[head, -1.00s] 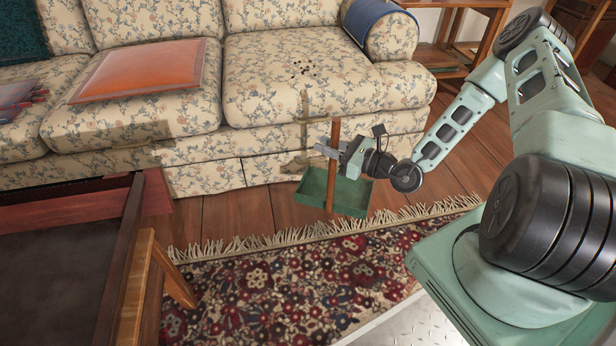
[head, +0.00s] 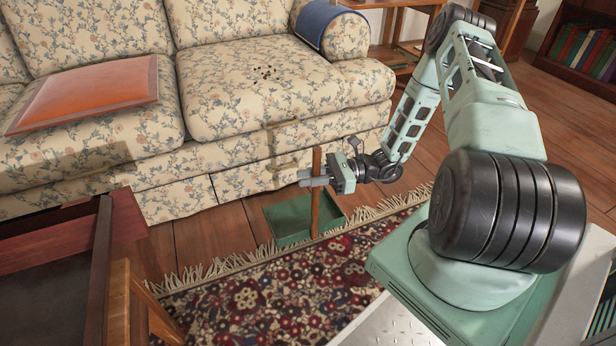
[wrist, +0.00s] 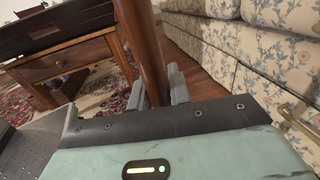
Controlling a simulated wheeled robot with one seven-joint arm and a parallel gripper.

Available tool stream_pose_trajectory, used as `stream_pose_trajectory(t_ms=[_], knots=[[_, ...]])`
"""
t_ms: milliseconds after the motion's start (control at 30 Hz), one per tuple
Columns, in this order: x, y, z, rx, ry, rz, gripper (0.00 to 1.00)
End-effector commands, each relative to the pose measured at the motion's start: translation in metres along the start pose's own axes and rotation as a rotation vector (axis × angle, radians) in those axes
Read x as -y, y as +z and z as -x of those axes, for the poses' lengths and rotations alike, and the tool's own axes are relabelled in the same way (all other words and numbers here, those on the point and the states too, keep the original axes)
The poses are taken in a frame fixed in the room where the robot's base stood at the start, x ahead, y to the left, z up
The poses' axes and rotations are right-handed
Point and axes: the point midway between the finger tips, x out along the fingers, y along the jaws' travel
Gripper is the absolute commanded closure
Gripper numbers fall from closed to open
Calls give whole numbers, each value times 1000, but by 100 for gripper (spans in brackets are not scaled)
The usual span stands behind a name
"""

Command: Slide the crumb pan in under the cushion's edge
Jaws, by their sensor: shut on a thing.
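The crumb pan is a green open tray (head: 288,222) with an upright brown wooden handle (head: 316,190). It is low at the floor in front of the sofa, by the rug's fringe; I cannot tell whether it touches the floor. My gripper (head: 304,178) is shut on the handle, which also shows between the fingers in the wrist view (wrist: 144,50). The cushion (head: 270,92) is the sofa's right floral seat cushion, with a small patch of dark crumbs (head: 264,72) on top. The pan is below and in front of the cushion's edge, apart from it.
A dark wooden table (head: 60,260) stands at the left front. A patterned fringed rug (head: 290,290) covers the floor before me. An orange pillow (head: 88,90) lies on the left seat, and a blue cloth (head: 330,24) hangs over the sofa arm. Bare floorboards show beside the pan.

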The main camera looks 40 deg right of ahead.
Motion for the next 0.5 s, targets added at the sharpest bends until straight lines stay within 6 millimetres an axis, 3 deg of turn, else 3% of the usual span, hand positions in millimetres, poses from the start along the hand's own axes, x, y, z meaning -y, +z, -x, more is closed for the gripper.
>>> stream_pose_trajectory(t_ms=[100,500], knots=[[0,-18,-1,3,0,2,100],[0,-53,-1,4,0,3,100]])
